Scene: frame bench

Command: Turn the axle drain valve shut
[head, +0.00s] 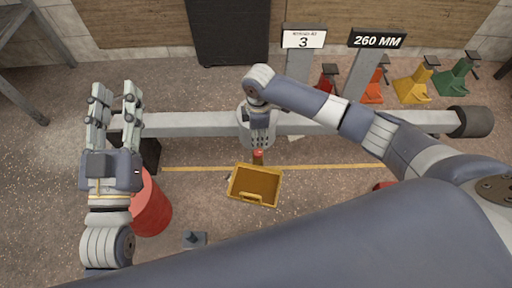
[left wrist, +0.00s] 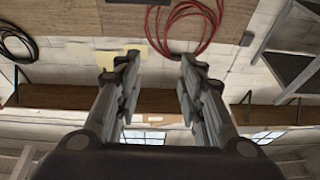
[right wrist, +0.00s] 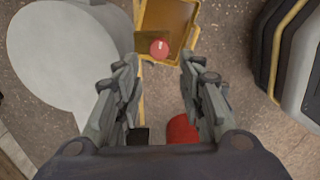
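The grey axle (head: 195,124) runs across the head view, with a rounded housing (head: 246,138) at its middle. A small red valve knob (head: 258,156) shows below the housing, above a yellow tray (head: 234,193). In the right wrist view the red knob (right wrist: 159,48) lies just beyond and between my right gripper's fingertips (right wrist: 159,70), which are open and empty. In the head view my right wrist is over the housing; its fingers are not clear there. My left gripper (head: 114,95) is open and empty at the left, fingers pointing toward the wall.
A red cylinder (head: 153,208) stands below my left gripper's side of the axle. Red, orange, yellow (head: 414,88) and green (head: 455,80) stands sit behind the axle at right. Two signs, "3" (head: 303,38) and "260 MM" (head: 377,40), stand behind. A yellow line crosses the floor.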

